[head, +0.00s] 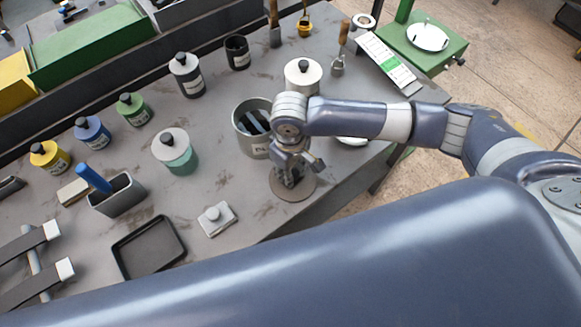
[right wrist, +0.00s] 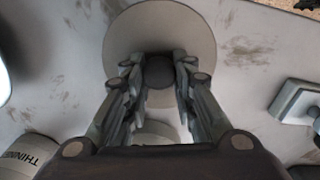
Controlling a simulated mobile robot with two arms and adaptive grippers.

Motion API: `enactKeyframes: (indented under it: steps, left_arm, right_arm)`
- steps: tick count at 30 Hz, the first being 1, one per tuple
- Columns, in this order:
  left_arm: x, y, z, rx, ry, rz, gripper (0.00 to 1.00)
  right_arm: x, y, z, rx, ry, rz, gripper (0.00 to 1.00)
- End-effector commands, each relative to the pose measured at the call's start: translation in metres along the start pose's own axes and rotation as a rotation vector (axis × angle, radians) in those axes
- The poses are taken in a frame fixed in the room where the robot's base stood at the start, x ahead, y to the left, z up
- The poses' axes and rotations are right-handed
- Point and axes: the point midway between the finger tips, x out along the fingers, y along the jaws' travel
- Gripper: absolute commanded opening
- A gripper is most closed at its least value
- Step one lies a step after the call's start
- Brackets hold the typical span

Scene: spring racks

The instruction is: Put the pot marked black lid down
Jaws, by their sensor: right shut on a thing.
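My right gripper (head: 290,178) is shut on the black knob (right wrist: 158,72) of a round grey lid (right wrist: 158,25). The lid also shows in the head view (head: 292,190), lying flat over the front right part of the table; I cannot tell whether it touches the surface. A small black pot (head: 237,54) at the back appears open. A dark pot (head: 188,80) near it has a pale lid with a black knob. Lid markings are not readable. My left gripper is not in view.
A large open tin (head: 243,141) stands beside my right gripper, a white-lidded pot (head: 303,75) behind it. A teal pot (head: 179,152), a small white block (head: 217,219) and a black tray (head: 149,247) are to the left. The table's front edge is close.

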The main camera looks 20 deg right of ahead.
Motion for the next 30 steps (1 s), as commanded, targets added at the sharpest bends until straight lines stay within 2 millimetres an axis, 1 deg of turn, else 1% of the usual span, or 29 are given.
enactKeyframes:
  steps: [10,11,12,13,23,26,29,30]
  left_arm:
    - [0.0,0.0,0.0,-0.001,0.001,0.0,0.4]
    - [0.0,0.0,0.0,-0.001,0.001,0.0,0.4]
    - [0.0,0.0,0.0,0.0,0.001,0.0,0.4]
    - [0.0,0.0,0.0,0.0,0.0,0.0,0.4]
    - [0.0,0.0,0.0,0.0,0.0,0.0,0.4]
    - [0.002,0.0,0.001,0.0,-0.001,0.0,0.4]
    - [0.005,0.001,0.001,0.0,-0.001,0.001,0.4]
    - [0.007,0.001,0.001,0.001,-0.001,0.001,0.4]
  right_arm:
    - [0.003,0.0,0.0,0.0,0.001,0.0,0.0]
    - [0.003,0.0,0.0,0.0,0.002,0.0,0.31]
    - [0.003,0.0,0.0,0.0,0.002,0.0,0.41]
    - [0.003,0.0,0.0,0.0,0.002,0.0,0.45]
    - [0.002,0.0,0.0,0.0,0.002,0.001,0.45]
    - [-0.005,0.0,-0.001,0.001,0.003,0.001,0.45]
    - [-0.019,0.0,-0.002,0.0,0.006,0.001,0.45]
    - [-0.027,0.0,-0.001,-0.001,0.006,0.0,0.45]
